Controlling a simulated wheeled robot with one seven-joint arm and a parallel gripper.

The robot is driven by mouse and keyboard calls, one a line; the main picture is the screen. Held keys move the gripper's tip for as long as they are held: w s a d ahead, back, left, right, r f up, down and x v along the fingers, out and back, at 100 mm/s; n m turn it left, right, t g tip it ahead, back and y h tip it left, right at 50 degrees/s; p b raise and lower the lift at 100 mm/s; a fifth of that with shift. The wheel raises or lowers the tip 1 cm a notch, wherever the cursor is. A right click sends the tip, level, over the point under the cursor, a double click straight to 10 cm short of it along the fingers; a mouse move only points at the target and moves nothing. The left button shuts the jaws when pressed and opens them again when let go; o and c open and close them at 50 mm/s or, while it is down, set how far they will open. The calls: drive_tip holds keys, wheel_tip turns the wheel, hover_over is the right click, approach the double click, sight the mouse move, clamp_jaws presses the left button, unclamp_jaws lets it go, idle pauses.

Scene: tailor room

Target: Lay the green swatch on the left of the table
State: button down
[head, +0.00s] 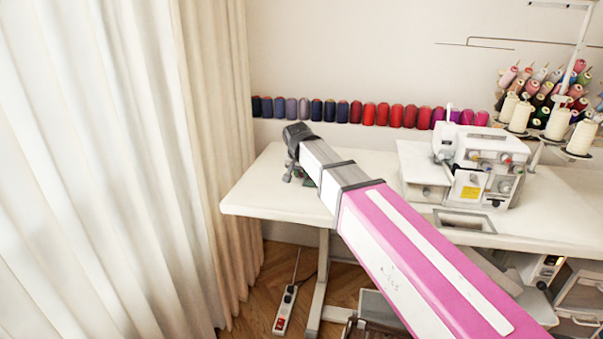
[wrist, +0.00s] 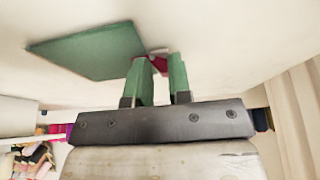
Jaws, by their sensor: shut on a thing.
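The green swatch (wrist: 92,50) is a flat green piece at the fingertips of my gripper (wrist: 161,62) in the wrist view. A small dark red piece (wrist: 157,62) shows between the two green-faced fingers, at the swatch's edge. My gripper is shut on the swatch at this end. In the head view my gripper (head: 291,176) is low over the left end of the white table (head: 258,196). Only a sliver of the swatch (head: 309,182) shows there beside my arm. I cannot tell whether the swatch touches the tabletop.
A white sewing machine (head: 482,160) stands on the table to the right. A row of thread spools (head: 368,113) lines the wall behind. Cream curtains (head: 195,120) hang close to the table's left edge. The tabletop around my gripper is clear.

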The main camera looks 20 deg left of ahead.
drive_tip(key=shift+f, duration=0.15)
drive_tip(key=c, duration=1)
unclamp_jaws()
drive_tip(key=shift+c, duration=0.2)
drive_tip(key=v, duration=1.2)
drive_tip(key=shift+r, duration=0.25)
